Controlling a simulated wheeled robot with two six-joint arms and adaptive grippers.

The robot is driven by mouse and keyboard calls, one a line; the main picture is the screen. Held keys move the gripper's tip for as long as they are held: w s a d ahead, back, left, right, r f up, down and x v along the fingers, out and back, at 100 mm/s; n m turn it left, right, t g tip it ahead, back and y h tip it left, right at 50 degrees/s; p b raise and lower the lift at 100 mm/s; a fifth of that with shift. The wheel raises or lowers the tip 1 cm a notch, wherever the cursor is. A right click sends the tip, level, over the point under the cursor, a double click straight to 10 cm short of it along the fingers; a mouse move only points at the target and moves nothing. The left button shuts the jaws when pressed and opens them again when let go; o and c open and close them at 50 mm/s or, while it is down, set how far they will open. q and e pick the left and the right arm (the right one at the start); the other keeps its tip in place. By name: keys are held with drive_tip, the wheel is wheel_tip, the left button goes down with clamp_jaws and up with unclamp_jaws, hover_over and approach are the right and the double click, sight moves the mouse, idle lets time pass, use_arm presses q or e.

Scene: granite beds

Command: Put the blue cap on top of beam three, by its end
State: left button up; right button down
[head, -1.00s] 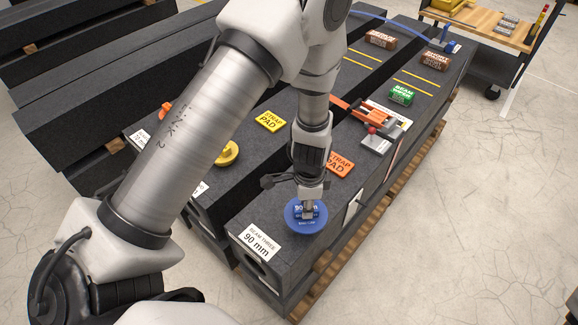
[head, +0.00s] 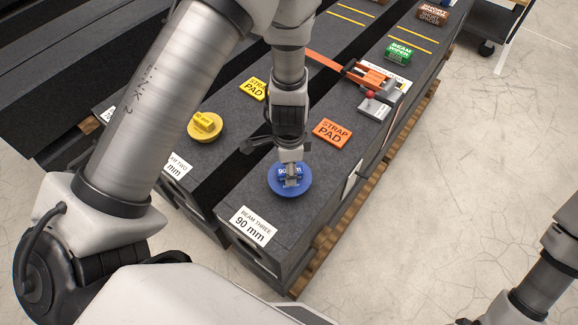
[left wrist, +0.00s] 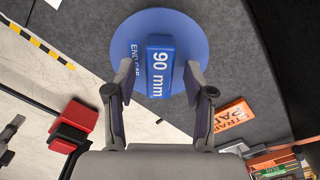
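My left gripper (head: 291,182) points down over the cap. In the left wrist view the cap's disc (left wrist: 191,33) and its raised 90 mm block (left wrist: 160,68) show clearly. There my left gripper (left wrist: 159,84) is open, one finger on each side of the block, with gaps showing. Part of my right arm shows at the lower right of the head view; its gripper is out of view.
An orange strap pad (head: 332,132) lies behind the cap on beam three. Beyond it are a clamp tool (head: 377,103) and a green beam wipes box (head: 398,52). A yellow cap (head: 206,127) sits on the neighbouring beam two.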

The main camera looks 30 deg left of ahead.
use_arm(q)
drive_tip(key=shift+d, duration=0.1)
drive_tip(key=shift+w+r, duration=0.1)
drive_tip(key=shift+r, duration=0.3)
wheel_tip(320, 180, up, 11)
drive_tip(key=shift+p, duration=0.45)
